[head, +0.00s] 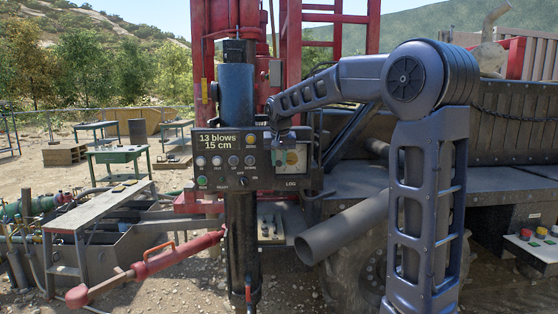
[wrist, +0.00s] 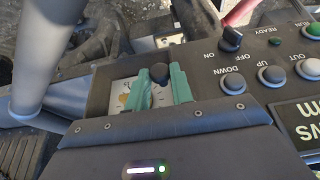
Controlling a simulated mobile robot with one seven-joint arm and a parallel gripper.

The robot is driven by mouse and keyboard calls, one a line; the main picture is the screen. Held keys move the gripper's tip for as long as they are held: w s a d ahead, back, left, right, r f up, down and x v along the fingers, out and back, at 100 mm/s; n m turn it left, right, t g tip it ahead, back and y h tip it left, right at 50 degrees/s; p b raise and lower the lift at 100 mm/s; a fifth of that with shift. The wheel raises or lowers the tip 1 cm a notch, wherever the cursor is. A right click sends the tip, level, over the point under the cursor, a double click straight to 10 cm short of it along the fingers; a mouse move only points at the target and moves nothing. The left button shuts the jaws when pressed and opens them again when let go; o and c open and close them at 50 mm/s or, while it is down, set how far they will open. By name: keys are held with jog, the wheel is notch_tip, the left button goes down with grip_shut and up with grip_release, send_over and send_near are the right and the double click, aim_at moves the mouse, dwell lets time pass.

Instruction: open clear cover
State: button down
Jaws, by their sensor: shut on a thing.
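The clear cover (head: 301,158) is a small see-through window at the right end of the dark control panel (head: 215,181), above the LOG label. A pale face with yellow and orange marks shows behind it. My gripper (wrist: 160,76) is at this window, and its two green fingers are shut on a small dark knob (wrist: 159,72). In the head view my gripper (head: 279,156) hides the left part of the window. The cover's edges and hinge are too small to make out, and I cannot tell whether it stands away from the panel.
Left of the window are several push buttons, an ON/OFF switch (wrist: 231,37) and a display (head: 217,141) reading "13 blows 15 cm". A blue cylinder (head: 236,92) rises behind the panel. A grey pipe (head: 342,229) slants below right.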

jog(key=shift+s, duration=0.1)
jog(key=shift+s+d+n+y, duration=0.3)
jog(key=shift+s+n, duration=0.35)
jog(key=shift+n, duration=0.05)
jog(key=s+d+n+g+y, duration=0.2)
jog(key=s+d+n, duration=0.2)
jog(key=d+n, duration=0.3)
jog(key=s+d+n+g+y, duration=0.2)
jog(key=s+d+n, duration=0.2)
jog(key=d+n, duration=0.35)
jog(key=w+d+n+g, duration=0.1)
jog(key=w+d+n, duration=0.3)
jog(key=d, duration=0.3)
jog(key=shift+d+n+g, duration=0.15)
jog(key=shift+n+g, duration=0.15)
jog(key=shift+n, duration=0.35)
jog(key=shift+r, duration=0.1)
